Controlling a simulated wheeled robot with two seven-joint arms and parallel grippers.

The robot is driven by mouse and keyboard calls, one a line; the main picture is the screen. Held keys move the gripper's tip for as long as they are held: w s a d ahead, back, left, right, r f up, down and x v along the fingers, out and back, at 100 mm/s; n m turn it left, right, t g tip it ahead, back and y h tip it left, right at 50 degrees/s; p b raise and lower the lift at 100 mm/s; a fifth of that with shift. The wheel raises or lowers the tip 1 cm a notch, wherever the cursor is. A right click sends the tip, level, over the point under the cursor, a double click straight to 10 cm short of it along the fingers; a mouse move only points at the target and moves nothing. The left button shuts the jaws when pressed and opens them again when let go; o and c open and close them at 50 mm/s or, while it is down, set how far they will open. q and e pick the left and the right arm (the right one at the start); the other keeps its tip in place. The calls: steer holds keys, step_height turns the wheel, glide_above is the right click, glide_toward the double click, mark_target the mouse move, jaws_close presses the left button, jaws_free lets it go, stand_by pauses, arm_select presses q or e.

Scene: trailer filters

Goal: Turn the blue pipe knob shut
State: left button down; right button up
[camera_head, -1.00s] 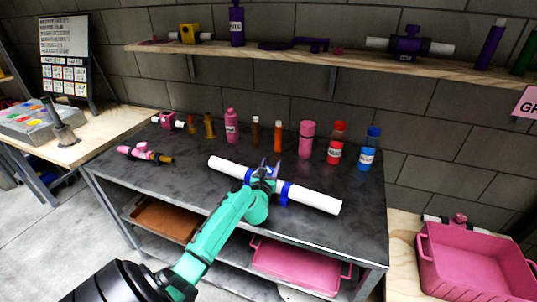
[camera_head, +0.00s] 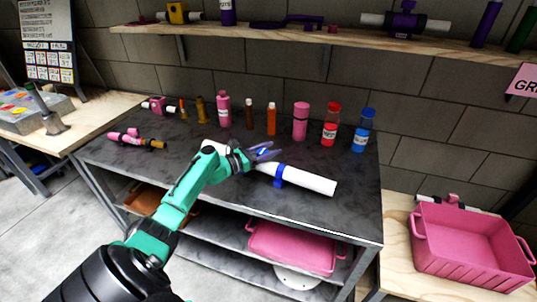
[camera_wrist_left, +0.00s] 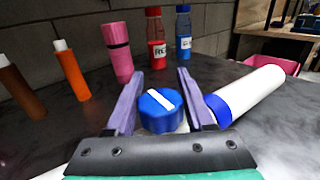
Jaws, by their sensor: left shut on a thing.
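The white pipe (camera_head: 312,181) with blue collars lies on the dark workbench (camera_head: 215,215). It also shows at the right in the left wrist view (camera_wrist_left: 255,90). The blue pipe knob (camera_wrist_left: 160,106) is round, with a white stripe on top that slants down to the right in the left wrist view. My left gripper (camera_head: 264,152) is at the knob, its purple fingers (camera_wrist_left: 156,100) on either side of it, shut on it. In the head view the gripper and arm hide part of the pipe and most of the knob. My right gripper is not in view.
Several bottles stand along the back of the bench, among them a pink one (camera_head: 300,121), a red one (camera_head: 331,125) and a blue one (camera_head: 364,130). A pink fitting (camera_head: 137,138) lies at the left. A pink crate (camera_head: 470,250) stands at the right.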

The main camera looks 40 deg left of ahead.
arm_select(q)
steer(key=shift+d+m+h, duration=0.1)
steer(key=shift+m+h, duration=0.2)
steer(key=shift+h, duration=0.2)
steer(key=shift+c, duration=1.3)
jaws_free()
steer(key=v, duration=1.4)
steer(key=shift+s+r+b, duration=0.2)
steer(key=shift+s+b, duration=0.05)
steer(key=shift+b, duration=0.1)
